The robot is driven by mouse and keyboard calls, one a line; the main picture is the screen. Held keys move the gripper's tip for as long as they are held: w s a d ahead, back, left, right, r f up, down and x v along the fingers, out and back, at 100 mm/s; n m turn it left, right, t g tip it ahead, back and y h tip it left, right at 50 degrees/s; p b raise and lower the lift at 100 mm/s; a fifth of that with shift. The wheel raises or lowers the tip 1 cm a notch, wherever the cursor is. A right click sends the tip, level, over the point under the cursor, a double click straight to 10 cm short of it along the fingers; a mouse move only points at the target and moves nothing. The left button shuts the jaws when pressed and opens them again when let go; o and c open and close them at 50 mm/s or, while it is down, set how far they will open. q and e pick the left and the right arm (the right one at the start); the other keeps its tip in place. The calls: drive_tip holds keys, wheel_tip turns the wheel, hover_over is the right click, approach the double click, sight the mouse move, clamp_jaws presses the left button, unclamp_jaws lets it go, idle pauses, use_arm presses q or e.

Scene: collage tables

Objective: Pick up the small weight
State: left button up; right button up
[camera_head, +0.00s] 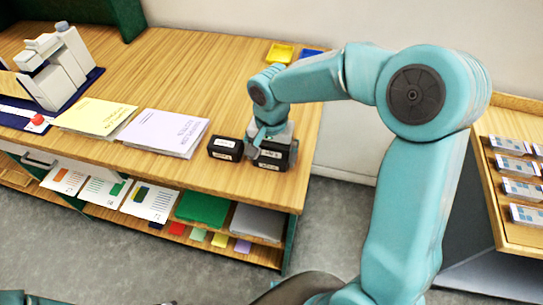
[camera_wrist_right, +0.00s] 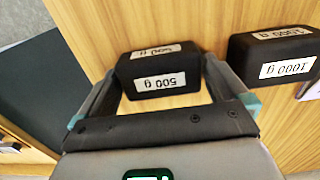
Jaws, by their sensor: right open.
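The small weight, a black block with white 500 g labels, sits between the two fingers of my right gripper (camera_wrist_right: 160,85) in the right wrist view; its front label (camera_wrist_right: 165,82) faces the camera. In the head view the small weight (camera_head: 271,161) stands near the table's right end, partly hidden by my right gripper (camera_head: 265,142). The fingers are open on either side of it; I cannot tell whether they touch it. A larger black weight labelled 1000 g (camera_wrist_right: 285,50) stands beside it; in the head view this weight (camera_head: 225,149) is to its left. My left gripper is not in view.
A lilac booklet (camera_head: 165,131) and a yellow one (camera_head: 95,116) lie left of the weights on the wooden table (camera_head: 190,80). A white instrument (camera_head: 60,70) stands further left. Yellow and blue trays (camera_head: 280,53) lie at the back. The table edge is close in front.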

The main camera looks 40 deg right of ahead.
sight(272, 154)
drive_tip(key=shift+f, duration=0.2)
drive_tip(key=c, duration=1.1)
wheel_tip(272, 154, up, 20)
drive_tip(key=p, duration=0.1)
